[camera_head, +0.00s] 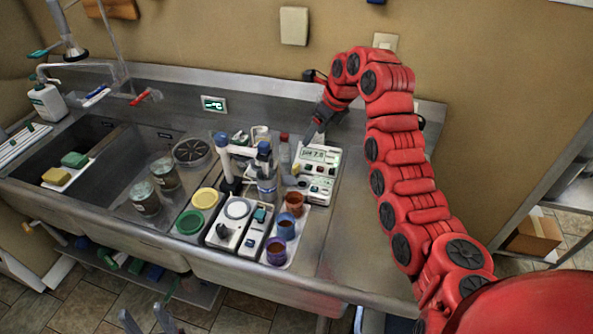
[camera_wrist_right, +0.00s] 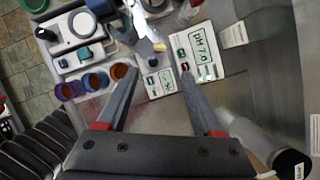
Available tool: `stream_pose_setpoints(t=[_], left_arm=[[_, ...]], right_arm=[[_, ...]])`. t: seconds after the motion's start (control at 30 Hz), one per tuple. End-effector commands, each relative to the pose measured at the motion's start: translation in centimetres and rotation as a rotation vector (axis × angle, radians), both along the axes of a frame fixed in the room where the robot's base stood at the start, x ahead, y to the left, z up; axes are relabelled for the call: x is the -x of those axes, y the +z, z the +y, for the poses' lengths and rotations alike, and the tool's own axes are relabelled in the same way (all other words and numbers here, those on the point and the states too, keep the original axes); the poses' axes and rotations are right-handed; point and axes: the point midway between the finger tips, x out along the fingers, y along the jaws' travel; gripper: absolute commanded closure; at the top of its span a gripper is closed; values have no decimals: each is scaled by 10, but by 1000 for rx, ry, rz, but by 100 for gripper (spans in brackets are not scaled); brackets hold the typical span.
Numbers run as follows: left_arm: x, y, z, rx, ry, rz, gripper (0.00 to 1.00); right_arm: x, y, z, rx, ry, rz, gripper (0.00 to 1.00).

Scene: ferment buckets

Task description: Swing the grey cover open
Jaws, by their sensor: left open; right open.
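I cannot clearly make out a grey cover in either view. A white pH meter (camera_head: 317,176) with a lit display stands on the steel counter, and it shows large in the right wrist view (camera_wrist_right: 203,50). My right gripper (camera_head: 310,138) reaches down over the back of the meter. In the right wrist view its two fingers (camera_wrist_right: 158,78) are spread with nothing gripped between them; the meter lies beyond and below them. My left gripper (camera_head: 148,321) shows only its fingertips at the bottom edge, apart and empty, far from the counter top.
Brown, blue and purple cups (camera_head: 287,226) stand in front of the meter. Two jars (camera_head: 145,199) are in the sink. The counter right of the meter is bare.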

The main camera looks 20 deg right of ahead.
Motion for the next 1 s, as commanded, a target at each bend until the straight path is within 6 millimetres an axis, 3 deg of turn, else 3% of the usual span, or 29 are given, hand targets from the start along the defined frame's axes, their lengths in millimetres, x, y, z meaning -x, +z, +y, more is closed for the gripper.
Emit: stream_pose_setpoints(t=[0.43,0.5,0.7,1.0], left_arm=[[0,-8,0,0,0,0,50],[0,5,0,0,0,0,50],[0,18,0,0,0,0,50],[0,28,0,0,0,0,50]], right_arm=[[-19,-56,15,3,4,2,32],[-23,-68,16,1,2,9,32],[-38,-111,26,2,2,8,32],[-51,-142,33,6,4,3,32]])
